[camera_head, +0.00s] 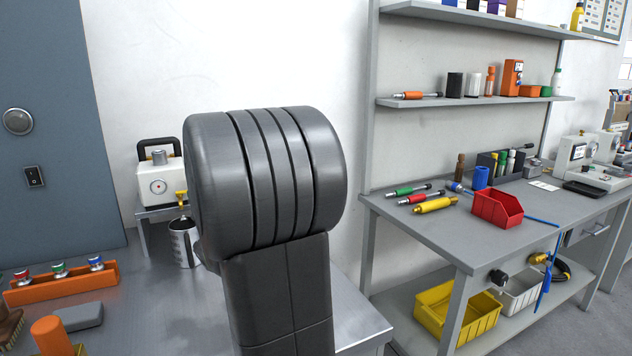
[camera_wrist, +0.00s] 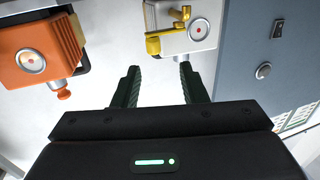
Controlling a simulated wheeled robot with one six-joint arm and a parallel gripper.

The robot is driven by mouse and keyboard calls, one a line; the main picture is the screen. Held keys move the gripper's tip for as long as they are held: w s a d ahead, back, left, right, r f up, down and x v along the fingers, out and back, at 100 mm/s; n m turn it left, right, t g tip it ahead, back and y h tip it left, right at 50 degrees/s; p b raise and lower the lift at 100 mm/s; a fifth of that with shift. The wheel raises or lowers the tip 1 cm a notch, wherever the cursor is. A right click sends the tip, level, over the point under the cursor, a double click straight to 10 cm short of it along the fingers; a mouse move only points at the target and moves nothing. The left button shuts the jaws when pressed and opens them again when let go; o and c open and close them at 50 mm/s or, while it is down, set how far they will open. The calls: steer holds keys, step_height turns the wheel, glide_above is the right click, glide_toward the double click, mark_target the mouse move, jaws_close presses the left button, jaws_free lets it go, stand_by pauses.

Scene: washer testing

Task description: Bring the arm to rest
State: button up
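My gripper (camera_wrist: 159,70) shows in the wrist view with its two dark fingers apart and nothing between them. It points toward a white unit (camera_wrist: 190,28) with a round gauge and a yellow tap, and appears short of it. In the head view my dark grey arm fills the middle, bent at a thick ribbed joint, and it hides my gripper. The white unit (camera_head: 152,187) also shows there, just left of the arm on a small stand, with a metal cup (camera_head: 183,245) below its tap.
An orange unit (camera_wrist: 38,55) with a gauge is left in the wrist view. The grey cabinet (camera_head: 50,130) stands left. An orange rack (camera_head: 62,287) holds several knobs on the metal table. Right of my arm are a workbench (camera_head: 455,232) with tools and a red bin (camera_head: 497,208), and shelves above.

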steer(key=shift+v, duration=1.85)
